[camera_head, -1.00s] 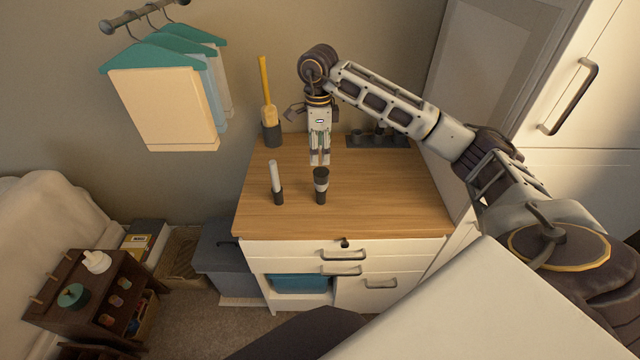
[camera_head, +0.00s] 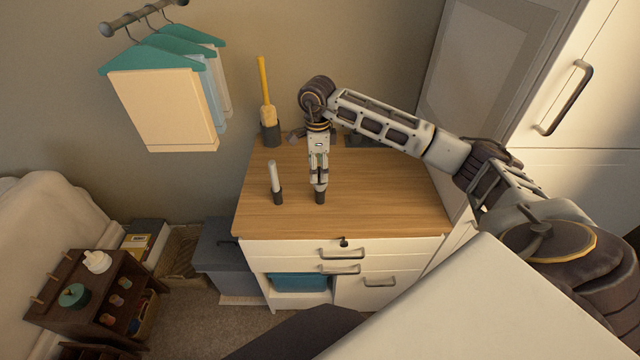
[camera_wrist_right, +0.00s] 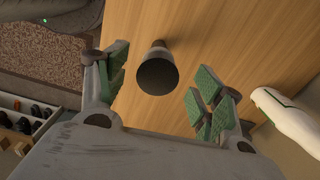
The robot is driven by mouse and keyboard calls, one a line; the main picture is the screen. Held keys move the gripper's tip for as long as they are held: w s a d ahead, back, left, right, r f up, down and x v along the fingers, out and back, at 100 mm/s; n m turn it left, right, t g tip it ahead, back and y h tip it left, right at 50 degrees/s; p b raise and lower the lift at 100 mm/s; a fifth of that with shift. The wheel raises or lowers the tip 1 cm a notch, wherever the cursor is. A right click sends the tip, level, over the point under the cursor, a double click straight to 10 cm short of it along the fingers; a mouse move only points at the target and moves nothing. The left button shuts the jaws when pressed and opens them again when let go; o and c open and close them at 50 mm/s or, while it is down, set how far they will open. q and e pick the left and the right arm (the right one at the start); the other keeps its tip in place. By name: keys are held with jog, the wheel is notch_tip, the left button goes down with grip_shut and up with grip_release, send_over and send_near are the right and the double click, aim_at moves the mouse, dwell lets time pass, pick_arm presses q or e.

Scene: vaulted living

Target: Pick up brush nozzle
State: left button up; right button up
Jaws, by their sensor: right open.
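The dark nozzle (camera_head: 320,198), which looks like the brush nozzle, stands upright on the wooden top of the cabinet. My right gripper (camera_head: 319,184) points down at it from above, and its fingers hide the nozzle's upper part in the head view. In the right wrist view the dark round end of the nozzle (camera_wrist_right: 157,76) shows between the two green-padded fingers, with a gap on each side. The gripper is open and holds nothing. My left gripper is not in view.
A white-topped tool in a dark holder (camera_head: 276,184) stands close by on the left. A yellow-handled brush (camera_head: 266,103) stands at the back left. A dark rack (camera_head: 362,141) is behind the arm. The right part of the wooden top (camera_head: 400,195) is clear.

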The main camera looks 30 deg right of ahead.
aim_at(319, 183)
jog(key=shift+f, duration=1)
jog(key=shift+s+d+f+p, duration=0.1)
jog(key=shift+f+p, duration=0.3)
jog(key=shift+f, duration=0.35)
jog(key=shift+s+d+f+p, duration=0.1)
jog(key=shift+f+p, duration=0.25)
jog(key=shift+f, duration=0.4)
jog(key=shift+w+f, duration=0.1)
jog(key=shift+f, duration=1.05)
jog(key=c, duration=1.1)
jog(key=shift+c, duration=0.2)
jog(key=shift+r, duration=0.2)
